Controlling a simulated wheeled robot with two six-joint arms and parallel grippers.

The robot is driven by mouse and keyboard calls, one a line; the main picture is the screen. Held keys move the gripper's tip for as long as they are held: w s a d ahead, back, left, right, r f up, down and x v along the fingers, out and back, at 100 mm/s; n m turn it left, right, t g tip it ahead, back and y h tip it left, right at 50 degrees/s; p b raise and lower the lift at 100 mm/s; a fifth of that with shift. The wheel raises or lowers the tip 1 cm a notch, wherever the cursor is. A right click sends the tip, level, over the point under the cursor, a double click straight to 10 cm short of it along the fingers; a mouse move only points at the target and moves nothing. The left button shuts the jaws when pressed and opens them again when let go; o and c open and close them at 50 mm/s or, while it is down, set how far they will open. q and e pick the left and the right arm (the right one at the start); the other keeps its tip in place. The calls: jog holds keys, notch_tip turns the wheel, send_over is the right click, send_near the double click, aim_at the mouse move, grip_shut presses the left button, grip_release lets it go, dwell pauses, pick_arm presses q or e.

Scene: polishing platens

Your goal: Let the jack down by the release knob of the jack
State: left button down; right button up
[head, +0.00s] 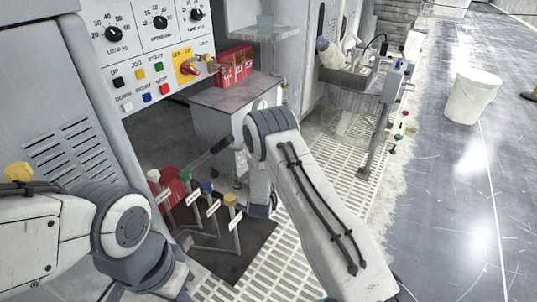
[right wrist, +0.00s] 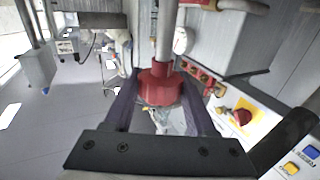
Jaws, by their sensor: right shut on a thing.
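In the right wrist view my right gripper (right wrist: 158,112) is shut on a red, ribbed knob (right wrist: 158,84), which I take to be the release knob. A grey rod runs from it toward the top of that view, with a pale round part beside it. In the head view my right arm hides the gripper and the knob. A red body (head: 172,190), possibly the jack, shows low on the dark floor mat behind several labelled levers; much of it is hidden. My left arm comes in at the lower left, and its fingers are not in view.
The levers have coloured knobs, among them a yellow one (head: 230,199) and a blue one (head: 206,188). A control panel (head: 150,60) stands at the upper left, with red boxes (head: 234,64) on a grey cabinet. A white bucket (head: 472,97) stands on open floor at the right.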

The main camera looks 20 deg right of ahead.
jog(key=shift+a+m+g+h, duration=0.1)
jog(key=shift+m+g+h, duration=0.9)
jog(key=shift+h, duration=0.4)
jog(key=shift+f+m+h, duration=0.1)
jog(key=shift+m+h, duration=0.2)
jog(key=o, duration=1.4)
jog(key=shift+c, duration=0.2)
